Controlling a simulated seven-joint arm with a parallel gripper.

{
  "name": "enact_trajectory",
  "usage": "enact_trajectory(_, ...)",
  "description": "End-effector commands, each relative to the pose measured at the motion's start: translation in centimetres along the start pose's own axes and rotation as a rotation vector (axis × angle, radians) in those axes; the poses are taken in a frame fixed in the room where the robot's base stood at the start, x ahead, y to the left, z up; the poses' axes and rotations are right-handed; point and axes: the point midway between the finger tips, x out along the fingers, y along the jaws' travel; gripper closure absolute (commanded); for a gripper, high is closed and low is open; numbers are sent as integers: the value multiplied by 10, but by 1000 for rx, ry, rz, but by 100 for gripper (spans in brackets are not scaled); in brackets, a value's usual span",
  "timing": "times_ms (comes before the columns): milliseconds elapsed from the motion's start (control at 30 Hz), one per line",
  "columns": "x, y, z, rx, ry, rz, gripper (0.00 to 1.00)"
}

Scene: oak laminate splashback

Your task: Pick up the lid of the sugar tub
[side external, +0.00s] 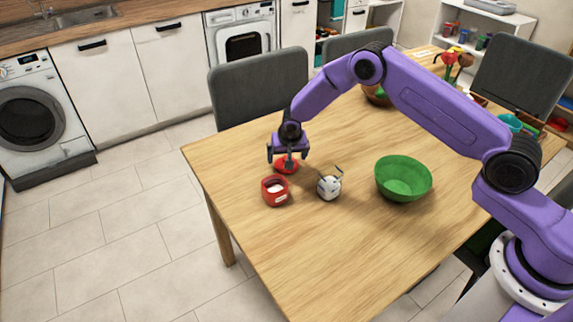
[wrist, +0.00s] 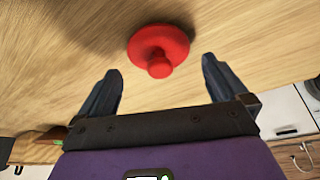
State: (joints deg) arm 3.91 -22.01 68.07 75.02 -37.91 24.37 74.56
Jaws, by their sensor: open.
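The red lid (side external: 287,166) lies on the wooden table, just behind the sugar tub. In the wrist view the lid (wrist: 158,46) is a round red disc with a knob. The sugar tub (side external: 275,191) is red with a pale label, stands uncovered and shows white contents. My gripper (side external: 288,160) is over the lid, pointing down. In the wrist view my gripper (wrist: 160,85) is open and empty, with the lid's knob ahead of the gap between the two dark fingers. The side view does not clearly show the height of the fingertips above the lid.
A small white pot (side external: 329,187) with a thin metal piece stands right of the tub. A green bowl (side external: 403,179) is further right. A brown bowl (side external: 377,95) is partly behind my arm. Grey chairs (side external: 262,84) line the far side. The table's front is clear.

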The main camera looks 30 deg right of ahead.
Motion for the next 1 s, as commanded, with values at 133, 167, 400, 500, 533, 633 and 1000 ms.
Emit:
enact_trajectory(133,18,0,0,1,-1,0,0)
enact_trajectory(167,21,1,0,0,-1,1,0)
enact_trajectory(400,27,0,0,0,0,0,0)
enact_trajectory(500,27,0,0,0,0,-1,0)
enact_trajectory(533,27,0,0,0,0,-1,0)
enact_trajectory(633,26,0,0,0,0,-1,33)
enact_trajectory(1000,26,0,0,0,0,-1,49)
